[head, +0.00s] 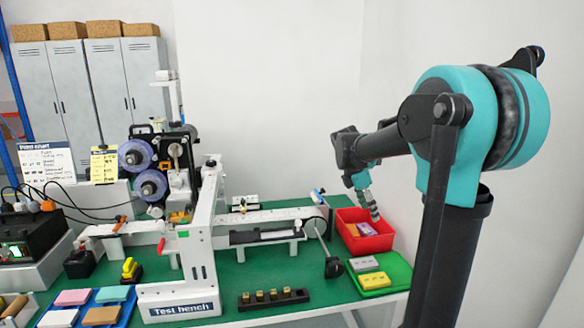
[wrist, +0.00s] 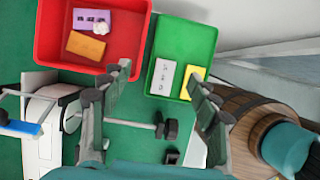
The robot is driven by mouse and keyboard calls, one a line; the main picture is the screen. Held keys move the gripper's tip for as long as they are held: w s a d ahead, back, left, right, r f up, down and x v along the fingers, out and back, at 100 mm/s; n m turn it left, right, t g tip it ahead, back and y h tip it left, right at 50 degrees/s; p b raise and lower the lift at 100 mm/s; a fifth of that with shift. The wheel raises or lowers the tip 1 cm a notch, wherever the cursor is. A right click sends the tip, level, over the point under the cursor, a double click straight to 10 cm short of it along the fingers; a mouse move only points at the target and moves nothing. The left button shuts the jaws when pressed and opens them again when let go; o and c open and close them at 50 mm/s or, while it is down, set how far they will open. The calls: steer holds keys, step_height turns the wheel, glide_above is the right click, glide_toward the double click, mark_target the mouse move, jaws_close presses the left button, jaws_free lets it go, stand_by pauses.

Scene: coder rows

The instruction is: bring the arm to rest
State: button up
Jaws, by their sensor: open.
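My gripper (wrist: 150,118) is open and empty in the wrist view, its two fingers spread wide above the bench area by the trays. In the head view my gripper (head: 375,213) hangs at the end of my arm, pointing down over the red tray (head: 384,243). The red tray also shows in the wrist view (wrist: 48,35), holding a purple block (wrist: 92,20), an orange block (wrist: 86,45) and a small white lump. The green tray (wrist: 210,33) beside it holds a white block (wrist: 163,77) and a yellow block (wrist: 195,76).
The test bench machine (head: 200,240) with its long white beam stands left of the trays. A dark block with brass pieces (head: 273,299) and a blue tray of coloured blocks (head: 125,294) lie on the green bench top. A white wall stands close behind the trays.

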steer(key=s+f+m+y, duration=0.1)
steer(key=s+f+m, duration=0.2)
steer(key=s, duration=0.1)
steer(key=s+a+f+m+t+y, duration=0.1)
steer(key=s+f+m, duration=0.2)
steer(key=s+m, duration=0.1)
steer(key=s+a+f+m, duration=0.1)
steer(key=s+f+m, duration=0.2)
steer(key=s+f, duration=0.1)
steer(key=shift+s+a+m+t+y, duration=0.25)
steer(key=shift+s+m+t+y, duration=0.15)
steer(key=shift+s, duration=0.2)
steer(key=s+a+f+m+t+y, duration=0.1)
steer(key=s+a+f+m, duration=0.2)
steer(key=s+f+m, duration=0.5)
steer(key=s+m, duration=0.1)
steer(key=s, duration=0.1)
steer(key=shift+s+t+y, duration=0.3)
steer(key=shift+s+y, duration=0.1)
steer(key=shift+r, duration=0.1)
